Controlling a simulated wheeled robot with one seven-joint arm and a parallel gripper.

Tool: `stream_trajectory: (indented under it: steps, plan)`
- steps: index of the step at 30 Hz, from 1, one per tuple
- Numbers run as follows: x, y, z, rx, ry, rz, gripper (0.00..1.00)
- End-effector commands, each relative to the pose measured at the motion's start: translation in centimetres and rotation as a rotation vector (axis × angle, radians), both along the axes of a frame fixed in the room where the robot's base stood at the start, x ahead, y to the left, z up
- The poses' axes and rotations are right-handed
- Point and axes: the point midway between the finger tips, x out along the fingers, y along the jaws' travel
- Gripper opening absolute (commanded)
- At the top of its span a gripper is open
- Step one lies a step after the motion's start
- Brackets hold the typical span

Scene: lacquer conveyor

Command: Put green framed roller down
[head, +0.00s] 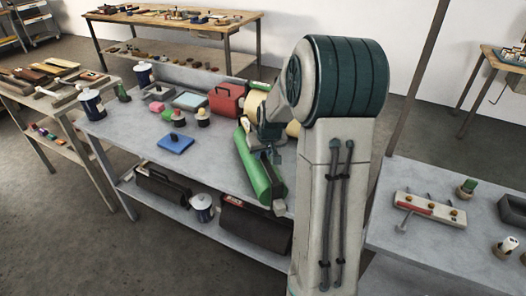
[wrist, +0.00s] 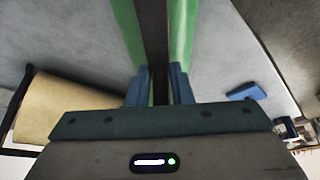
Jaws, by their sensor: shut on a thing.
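My gripper (head: 268,150) is at the right part of the grey table, its fingers pointing down. In the wrist view the gripper (wrist: 158,75) is shut on the dark middle bar of the green framed roller (wrist: 182,35). Green strips show on both sides of that bar. In the head view the roller (head: 258,172) is a long green piece lying slantwise, its near end by the table's front edge. My arm hides part of it. I cannot tell whether it touches the tabletop.
A tan cylinder (wrist: 68,108) is beside the gripper. A blue block (head: 175,143), a red box (head: 227,100), a light blue tray (head: 189,100) and small knobbed pieces stand left of the roller. The tabletop's front left (head: 125,135) is clear. Another table (head: 440,240) is at right.

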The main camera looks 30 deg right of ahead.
Motion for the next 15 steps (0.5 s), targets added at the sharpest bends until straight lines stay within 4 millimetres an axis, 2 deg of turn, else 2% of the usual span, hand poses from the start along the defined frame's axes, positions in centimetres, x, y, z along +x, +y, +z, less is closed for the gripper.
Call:
stream_trajectory:
  steps: [9,10,11,12,15]
  plan:
    - [0.15,-0.05,0.0,-0.003,-0.007,0.0,0.0]
    - [0.0,-0.01,-0.13,0.0,0.0,0.001,0.28]
    - [0.0,-0.01,-0.11,0.0,0.0,0.001,0.36]
    - [0.0,-0.01,-0.11,0.0,0.0,0.001,0.42]
    - [0.0,-0.01,-0.1,0.0,0.0,0.001,0.42]
